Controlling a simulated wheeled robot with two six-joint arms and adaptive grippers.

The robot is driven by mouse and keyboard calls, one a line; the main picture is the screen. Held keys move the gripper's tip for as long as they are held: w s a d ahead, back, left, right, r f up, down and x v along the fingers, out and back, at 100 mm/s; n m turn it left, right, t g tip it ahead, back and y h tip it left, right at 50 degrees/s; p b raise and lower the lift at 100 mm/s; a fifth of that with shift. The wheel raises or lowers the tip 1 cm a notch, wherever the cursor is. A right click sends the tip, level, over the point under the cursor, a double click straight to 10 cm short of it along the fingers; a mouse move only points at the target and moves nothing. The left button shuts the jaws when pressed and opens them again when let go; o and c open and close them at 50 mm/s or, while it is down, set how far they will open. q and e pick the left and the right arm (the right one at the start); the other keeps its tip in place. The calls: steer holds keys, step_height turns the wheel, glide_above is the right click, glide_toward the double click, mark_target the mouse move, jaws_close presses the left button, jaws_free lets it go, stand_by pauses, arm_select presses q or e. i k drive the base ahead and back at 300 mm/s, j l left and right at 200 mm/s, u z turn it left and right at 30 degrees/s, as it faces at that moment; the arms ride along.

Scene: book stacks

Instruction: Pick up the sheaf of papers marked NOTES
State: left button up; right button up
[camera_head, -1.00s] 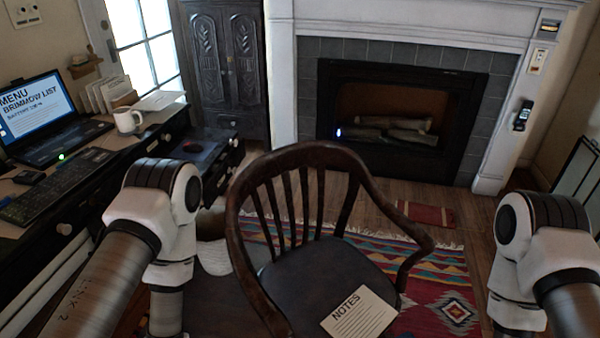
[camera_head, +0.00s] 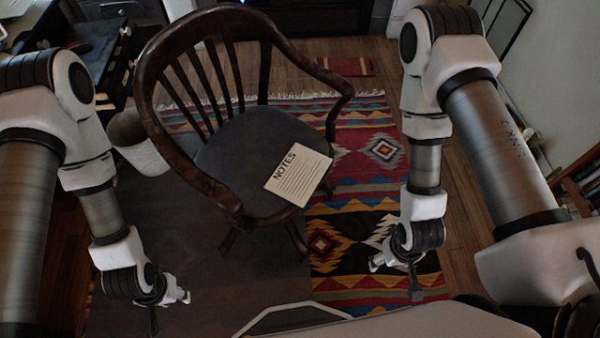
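The sheaf of papers marked NOTES (camera_head: 298,178) lies flat on the dark seat of a wooden armchair (camera_head: 228,165), near the seat's front right edge. The sheaf is cream, with a black heading and ruled lines, and all of it shows. My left gripper (camera_head: 169,310) hangs low at the left, in front of the chair and well apart from the sheaf. Its fingers look spread, with nothing between them. My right gripper (camera_head: 396,279) hangs over the rug, right of and nearer than the sheaf. Its fingers also look spread and empty.
The chair's curved arm (camera_head: 336,84) and slatted back rise around the seat. A patterned rug (camera_head: 372,185) covers the floor to the right. A pale bin (camera_head: 143,157) stands left of the chair. A dark desk (camera_head: 104,62) is at the upper left.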

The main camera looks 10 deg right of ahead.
mark_target(298, 178)
steer(key=k+l, duration=0.1)
steer(key=l, duration=0.3)
steer(key=k+l, duration=0.15)
steer(key=l, duration=0.25)
steer(key=k+l, duration=0.1)
steer(key=l, duration=0.3)
steer(key=k+l+z, duration=0.1)
steer(key=l, duration=0.3)
